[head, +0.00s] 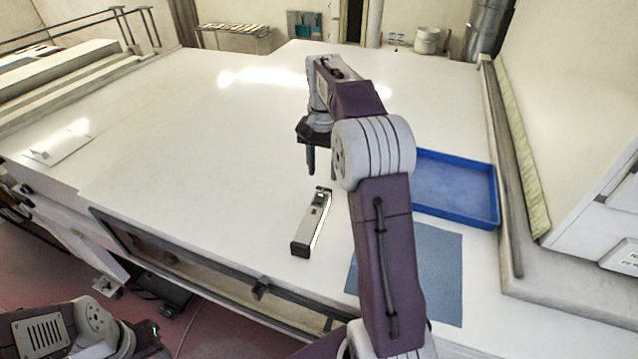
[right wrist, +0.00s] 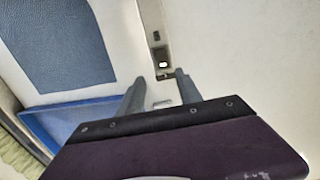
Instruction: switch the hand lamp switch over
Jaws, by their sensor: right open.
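The hand lamp (head: 312,222) lies on the white table, a slim grey bar with dark ends and a pale strip along its right side. A small dark switch (head: 320,199) appears on its top near the far end; which way it is set is too small to tell. My right gripper (head: 321,166) is open and empty, pointing down above the table just beyond the lamp's far end. In the right wrist view the lamp (right wrist: 153,38) runs towards the gap between the open fingers (right wrist: 160,88). My left arm shows at the lower left, but its gripper is out of view.
A blue tray (head: 455,188) stands right of my right arm. A blue-grey mat (head: 438,270) lies nearer, partly behind the arm. A raised wall and rail (head: 500,160) bound the table's right side. The table left of the lamp is clear.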

